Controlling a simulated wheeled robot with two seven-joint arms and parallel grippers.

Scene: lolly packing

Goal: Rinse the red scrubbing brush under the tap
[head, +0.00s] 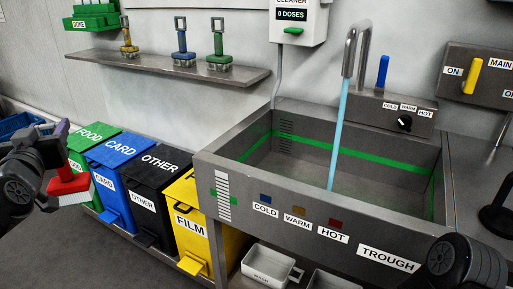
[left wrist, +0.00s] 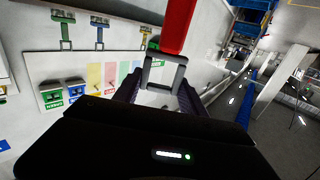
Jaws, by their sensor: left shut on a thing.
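The red scrubbing brush (head: 68,184), with pale bristles below, is at the left edge of the head view, in front of the bins. My left gripper (head: 58,150) is shut on its grey handle loop and holds it in the air, well left of the trough. In the left wrist view the red part (left wrist: 179,25) shows beyond the grey loop (left wrist: 164,72) between my fingers. The tap (head: 350,45) is a bent metal spout with a blue stream of water (head: 338,135) falling into the trough (head: 215,158). My right gripper is out of view; part of my right arm shows at lower right.
Green, blue, black and yellow bins (head: 160,167) stand between the brush and the trough. A shelf (head: 235,76) with yellow, blue and green brushes is above. A dial (head: 404,122), a blue lever (head: 383,70) and a yellow main lever (head: 472,77) are at right.

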